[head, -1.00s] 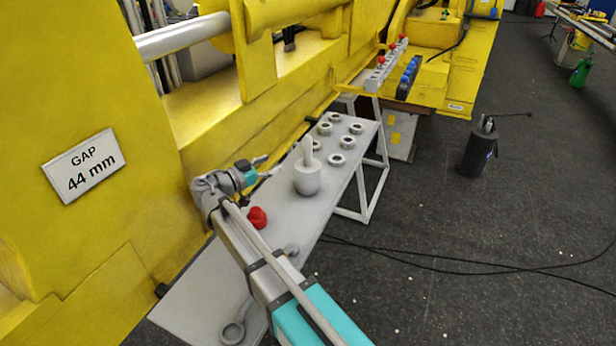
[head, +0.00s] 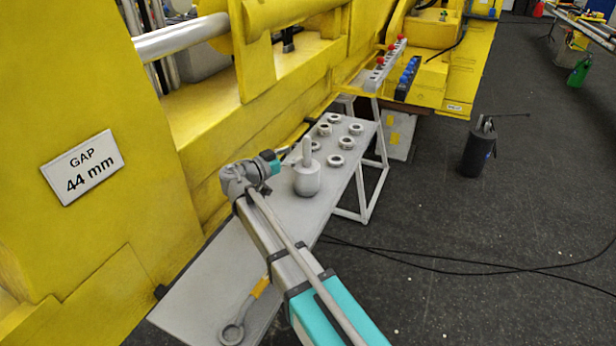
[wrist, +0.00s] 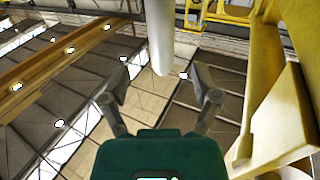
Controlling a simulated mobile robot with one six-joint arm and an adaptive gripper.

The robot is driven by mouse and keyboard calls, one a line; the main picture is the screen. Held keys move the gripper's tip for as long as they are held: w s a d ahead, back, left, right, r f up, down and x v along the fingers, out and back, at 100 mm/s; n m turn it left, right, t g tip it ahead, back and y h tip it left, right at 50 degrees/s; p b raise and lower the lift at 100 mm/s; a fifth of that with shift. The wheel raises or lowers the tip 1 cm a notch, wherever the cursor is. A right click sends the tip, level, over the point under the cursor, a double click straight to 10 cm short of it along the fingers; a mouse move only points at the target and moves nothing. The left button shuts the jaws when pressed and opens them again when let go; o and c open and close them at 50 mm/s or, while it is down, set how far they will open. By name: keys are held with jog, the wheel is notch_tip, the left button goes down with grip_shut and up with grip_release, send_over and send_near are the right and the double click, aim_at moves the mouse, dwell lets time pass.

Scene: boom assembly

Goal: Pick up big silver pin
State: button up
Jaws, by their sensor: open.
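The big silver pin (head: 307,178) stands upright on the grey bench, with a thick rounded body and a thinner handle rising from its top. My gripper (head: 288,161) is open, just left of the handle in the head view; its fingers are small and partly hard to make out there. In the wrist view, which appears upside down, the pin's handle (wrist: 160,38) hangs from the top edge with its rounded tip between the lines of the two spread fingers (wrist: 160,85). I cannot tell whether the handle is between the fingertips or just beyond them. The pin's body is outside the wrist view.
The grey bench (head: 205,290) runs beside the yellow machine (head: 130,225). Several metal rings (head: 347,143) lie beyond the pin. A ring-ended tool with a yellow band (head: 232,332) lies at the near end. The floor right of the bench is mostly open, with cables.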

aim_at(303, 149)
jog(key=shift+w+d, duration=0.15)
jog(key=shift+d, duration=0.1)
jog(key=shift+x, duration=2.55)
jog(key=shift+r, duration=0.1)
grip_shut()
